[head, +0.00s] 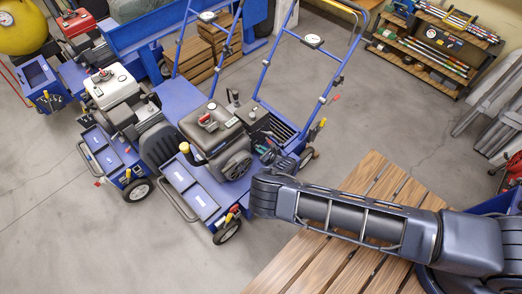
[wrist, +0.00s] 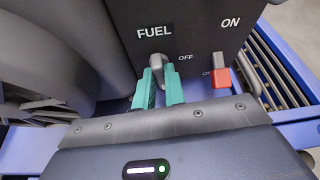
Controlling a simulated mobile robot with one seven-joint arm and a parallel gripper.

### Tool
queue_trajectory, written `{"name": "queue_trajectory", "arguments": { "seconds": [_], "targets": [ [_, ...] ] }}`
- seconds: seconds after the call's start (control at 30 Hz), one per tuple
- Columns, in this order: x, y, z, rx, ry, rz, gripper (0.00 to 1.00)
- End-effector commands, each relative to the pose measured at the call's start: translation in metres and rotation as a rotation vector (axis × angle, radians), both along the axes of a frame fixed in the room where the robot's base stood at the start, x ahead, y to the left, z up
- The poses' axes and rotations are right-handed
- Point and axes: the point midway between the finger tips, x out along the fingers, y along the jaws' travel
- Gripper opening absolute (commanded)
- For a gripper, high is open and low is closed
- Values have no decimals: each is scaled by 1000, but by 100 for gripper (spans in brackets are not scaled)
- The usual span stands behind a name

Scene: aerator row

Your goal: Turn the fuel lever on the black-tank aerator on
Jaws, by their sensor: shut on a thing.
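The black-tank aerator (head: 220,140) stands in the middle of the head view, a blue machine with a dark tank and engine. Its dark panel (wrist: 195,40) fills the top of the wrist view, with the word FUEL on it. The grey fuel lever (wrist: 158,62) sits under that word, with an OFF mark just to its right. My gripper (wrist: 160,84) has its two teal fingers on either side of the lever, shut on it. The lever's lower end is partly hidden between the fingers. In the head view the fingers are small and the lever cannot be made out.
A red-tipped switch (wrist: 220,77) sits close right of the fuel lever, below an ON mark. A white-tank aerator (head: 112,88) stands to the left. A slatted wooden table (head: 290,262) lies under my arm. Open floor (head: 70,215) is at the lower left.

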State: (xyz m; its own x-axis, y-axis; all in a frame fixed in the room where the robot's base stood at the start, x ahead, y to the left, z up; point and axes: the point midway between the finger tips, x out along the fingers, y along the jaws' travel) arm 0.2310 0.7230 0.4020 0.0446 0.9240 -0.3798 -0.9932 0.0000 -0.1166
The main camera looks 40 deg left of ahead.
Motion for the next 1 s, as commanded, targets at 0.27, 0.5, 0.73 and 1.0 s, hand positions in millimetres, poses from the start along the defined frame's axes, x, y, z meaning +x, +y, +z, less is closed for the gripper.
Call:
{"name": "queue_trajectory", "arguments": {
  "seconds": [0.27,0.5,0.73,1.0],
  "targets": [
    [0,-1,-1,-1,0,-1,34],
    [0,-1,0,-1,0,0,34],
    [-1,-20,7,-2,-1,-1,34],
    [-3,-66,26,-2,-1,-2,34]
  ]
}}
